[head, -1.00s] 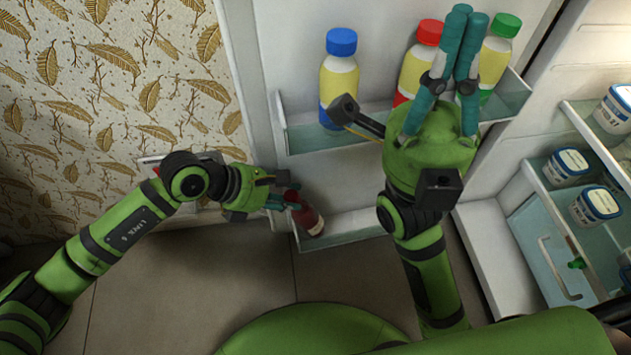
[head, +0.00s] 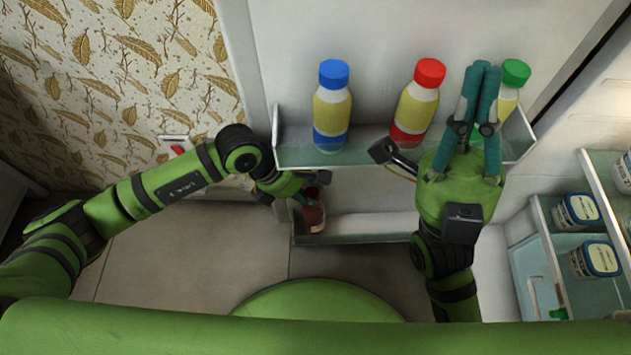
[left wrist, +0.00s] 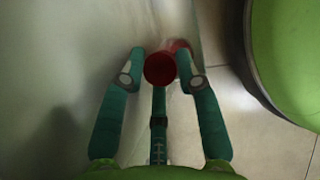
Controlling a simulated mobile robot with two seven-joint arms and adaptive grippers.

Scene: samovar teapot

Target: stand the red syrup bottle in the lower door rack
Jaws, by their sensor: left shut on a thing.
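The red syrup bottle (head: 314,214) is at the left end of the lower door rack (head: 375,228), roughly upright. My left gripper (head: 302,194) is shut on its upper part. In the left wrist view, the dark red cap (left wrist: 159,69) sits between the fingers of my left gripper (left wrist: 160,58). The bottle's lower part looks to be behind the rack's front wall; I cannot tell whether its base touches the rack floor. My right gripper (head: 482,68) is raised in front of the upper rack, its fingers together, with nothing seen between them.
The upper door rack (head: 360,155) holds a blue-capped bottle (head: 332,108), a red-capped bottle (head: 416,104) and a green-capped bottle (head: 514,80), partly hidden by my right gripper. White tubs (head: 596,259) stand on fridge shelves at right. The lower rack is clear right of the syrup bottle.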

